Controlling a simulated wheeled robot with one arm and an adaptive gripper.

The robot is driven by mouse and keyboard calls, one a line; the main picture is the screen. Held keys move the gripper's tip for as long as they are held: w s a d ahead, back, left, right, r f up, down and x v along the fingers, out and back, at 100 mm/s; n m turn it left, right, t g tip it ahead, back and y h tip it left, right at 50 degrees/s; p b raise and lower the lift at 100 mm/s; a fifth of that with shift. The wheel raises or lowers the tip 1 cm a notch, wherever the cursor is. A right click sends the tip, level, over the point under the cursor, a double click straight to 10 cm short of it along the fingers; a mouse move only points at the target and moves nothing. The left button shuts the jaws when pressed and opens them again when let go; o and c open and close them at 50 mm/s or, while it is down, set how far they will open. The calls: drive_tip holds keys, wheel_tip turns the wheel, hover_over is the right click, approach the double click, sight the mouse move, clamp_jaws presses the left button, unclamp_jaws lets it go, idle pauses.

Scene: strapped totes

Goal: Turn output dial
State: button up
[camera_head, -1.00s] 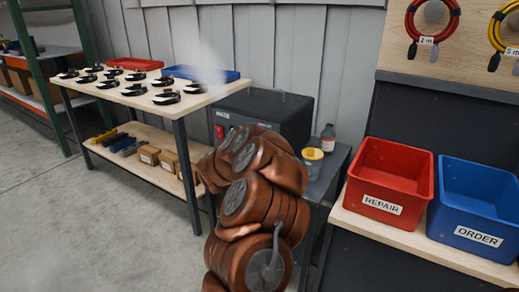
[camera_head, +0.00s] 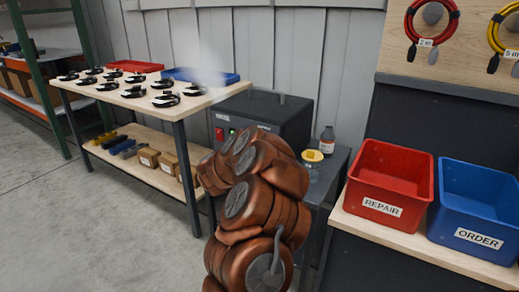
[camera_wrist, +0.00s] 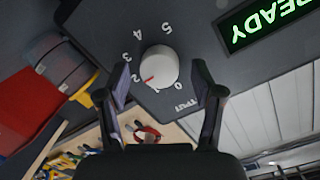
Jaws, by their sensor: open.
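The output dial (camera_wrist: 159,67) is a round light-grey knob with a red pointer mark, on the dark front panel of a machine. My gripper (camera_wrist: 161,72) is open, with one finger on each side of the dial. I cannot tell whether either finger touches it. The dark machine (camera_head: 268,112) stands on a grey stand in the head view, partly behind my arm. A green READY display (camera_wrist: 264,22) is lit beside the dial.
A red REPAIR tote (camera_head: 388,208) and a blue ORDER tote (camera_head: 480,237) stand on the right bench. A yellow-topped jar (camera_head: 312,157) and a bottle (camera_head: 327,140) stand beside the machine. A wooden table (camera_head: 140,98) with several dark-and-white items is at left.

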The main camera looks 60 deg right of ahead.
drive_tip(key=a+r, duration=0.1)
drive_tip(key=a, duration=1.1)
drive_tip(key=shift+s+r, duration=0.2)
drive_tip(key=shift+s, duration=0.05)
